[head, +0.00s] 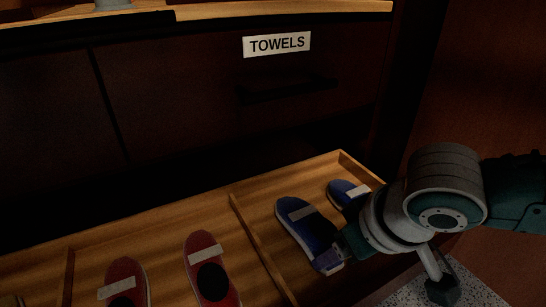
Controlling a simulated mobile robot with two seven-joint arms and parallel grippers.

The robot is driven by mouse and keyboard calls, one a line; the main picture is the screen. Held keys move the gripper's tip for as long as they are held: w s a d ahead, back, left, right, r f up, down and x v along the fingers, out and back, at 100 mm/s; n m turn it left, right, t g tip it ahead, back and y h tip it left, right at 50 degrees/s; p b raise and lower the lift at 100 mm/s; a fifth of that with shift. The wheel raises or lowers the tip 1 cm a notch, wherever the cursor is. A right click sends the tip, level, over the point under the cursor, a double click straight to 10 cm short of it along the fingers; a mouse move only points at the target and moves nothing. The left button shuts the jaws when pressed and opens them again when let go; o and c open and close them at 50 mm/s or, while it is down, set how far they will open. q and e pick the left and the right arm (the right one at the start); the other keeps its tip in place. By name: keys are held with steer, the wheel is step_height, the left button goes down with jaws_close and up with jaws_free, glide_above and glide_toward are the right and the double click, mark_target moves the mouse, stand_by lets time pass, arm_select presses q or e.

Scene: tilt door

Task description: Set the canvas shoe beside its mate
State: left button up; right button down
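A blue shoe (308,228) with a pale strap lies in the right compartment of the open wooden drawer (240,200). A second blue shoe (343,190) lies to its right, mostly hidden behind my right arm. My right gripper (340,252) comes in from the right and is down at the near end of the first blue shoe. Its fingers are dark and largely hidden by the wrist, so whether they grip the shoe cannot be told. My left gripper is not in view.
Two red shoes (203,258) (124,280) lie in the compartment left of a thin divider (262,245). A closed front labelled TOWELS (277,44) with a dark handle (290,90) stands above the drawer. A pale speckled surface (470,290) shows at the lower right.

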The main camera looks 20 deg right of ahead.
steer(key=shift+f, duration=0.3)
jaws_free()
stand_by(0.4)
steer(key=p+v, duration=0.8)
steer(key=v, duration=0.2)
steer(key=shift+p, duration=0.35)
